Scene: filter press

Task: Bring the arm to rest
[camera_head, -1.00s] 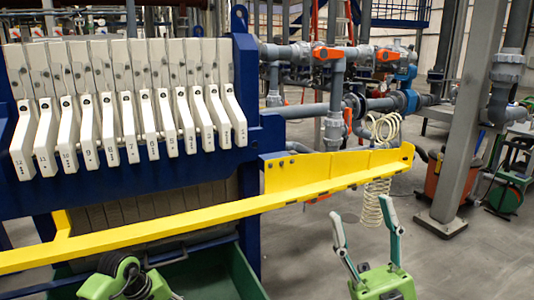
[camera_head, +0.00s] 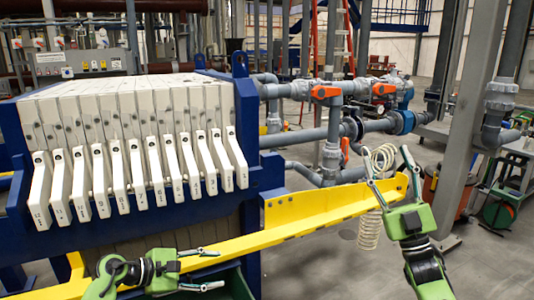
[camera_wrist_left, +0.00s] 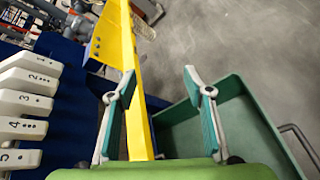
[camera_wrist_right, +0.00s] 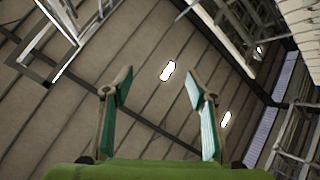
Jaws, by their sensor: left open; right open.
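My left gripper (camera_head: 212,270) is low in the head view, in front of the yellow rail (camera_head: 240,245), with its fingers pointing right. It is open and empty; in the left wrist view its fingers (camera_wrist_left: 160,85) stand apart, with the yellow rail and a green bin beyond them. My right gripper (camera_head: 388,168) is at the right in the head view, raised with its fingers pointing up, in front of the rail's right end. It is open and empty; the right wrist view shows its spread fingers (camera_wrist_right: 158,85) against the ceiling.
The blue filter press with white numbered plates (camera_head: 130,175) fills the left. A green bin (camera_wrist_left: 228,125) lies below the rail. A cream coiled hose (camera_head: 369,230) hangs by the rail's right end. A grey column (camera_head: 465,110) stands at the right. Open floor (camera_head: 310,265) lies between the grippers.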

